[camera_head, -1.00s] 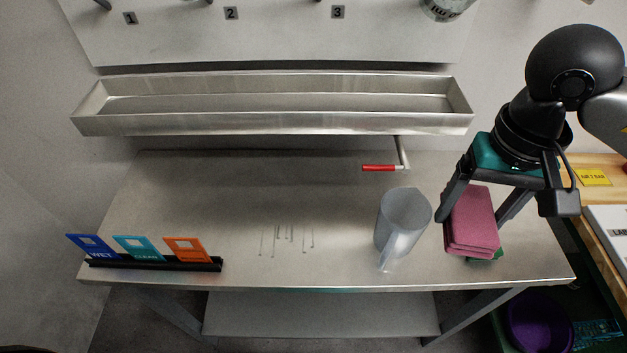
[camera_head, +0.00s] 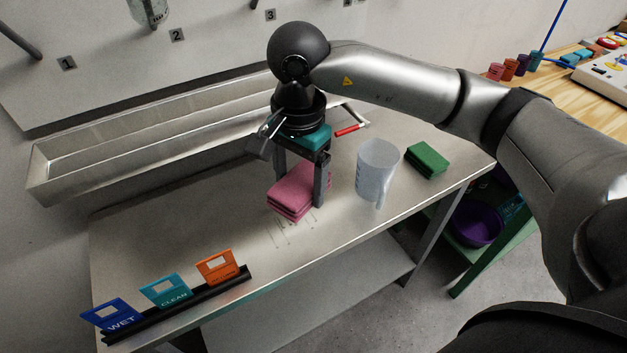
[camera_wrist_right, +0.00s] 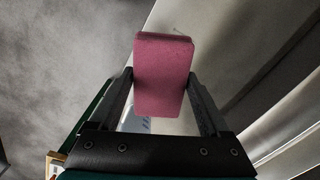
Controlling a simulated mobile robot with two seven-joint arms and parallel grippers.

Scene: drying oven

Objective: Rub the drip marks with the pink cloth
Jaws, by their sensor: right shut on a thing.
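The pink cloth (camera_head: 292,190) is a folded block, and my right gripper (camera_head: 300,190) is shut on it. In the right wrist view the cloth (camera_wrist_right: 163,75) sits between the two fingers (camera_wrist_right: 162,90). In the head view the cloth is at the far end of the drip marks (camera_head: 287,232), thin dark lines on the steel table. It covers part of them. I cannot tell whether its underside touches the table. My left gripper is not in view.
A translucent jug (camera_head: 377,170) stands just right of the cloth. A green folded cloth (camera_head: 427,160) lies further right. A black rack (camera_head: 180,304) with blue, teal and orange cards is at the front left. A steel trough (camera_head: 150,140) and a red-handled lever (camera_head: 350,130) are behind.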

